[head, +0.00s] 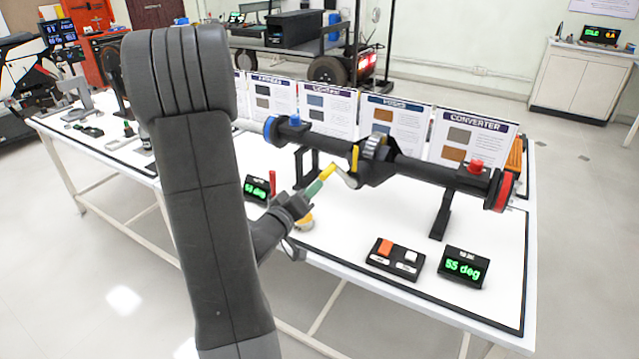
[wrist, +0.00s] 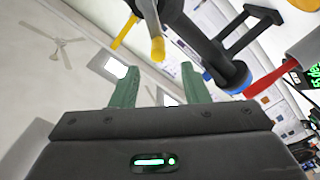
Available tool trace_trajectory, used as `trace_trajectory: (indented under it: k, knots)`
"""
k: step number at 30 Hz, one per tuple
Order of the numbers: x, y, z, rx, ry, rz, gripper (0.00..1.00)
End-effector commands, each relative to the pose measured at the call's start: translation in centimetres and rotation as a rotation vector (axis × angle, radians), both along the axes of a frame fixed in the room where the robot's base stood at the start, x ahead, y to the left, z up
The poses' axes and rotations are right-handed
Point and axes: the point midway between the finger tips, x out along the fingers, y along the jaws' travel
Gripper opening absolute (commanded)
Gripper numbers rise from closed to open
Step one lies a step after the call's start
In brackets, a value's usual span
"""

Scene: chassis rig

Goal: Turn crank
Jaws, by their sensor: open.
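The crank (head: 346,180) is a grey arm at the middle of a black axle assembly (head: 409,168), with a yellow handle (head: 328,171) pointing at my gripper. My gripper (head: 319,184) is open, its green fingers close to the handle's free end. In the wrist view the handle's yellow end (wrist: 158,52) lies at the gap between the fingertips (wrist: 157,72), with space on both sides. I cannot tell how deep it reaches between them. A second yellow bar (head: 354,159) stands upright on the axle housing, beside the crank.
A display reading 55 deg (head: 464,266) and a button box (head: 395,258) stand at the table's right front. A red upright piece (head: 273,182) and a smaller display (head: 257,188) are left of my gripper. Information panels (head: 394,123) stand behind the axle.

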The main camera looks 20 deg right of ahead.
Motion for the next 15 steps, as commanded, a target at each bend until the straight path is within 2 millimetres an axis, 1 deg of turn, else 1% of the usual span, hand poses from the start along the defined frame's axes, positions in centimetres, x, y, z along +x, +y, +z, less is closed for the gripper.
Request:
trace_trajectory:
  k: [1,6,15]
  knots:
    - [-0.4,0.7,-0.1,0.001,0.0,0.004,0.41]
    - [-1.4,1.7,0.0,0.0,0.0,0.001,0.41]
    - [-1.6,2.0,0.0,0.001,0.0,0.001,0.41]
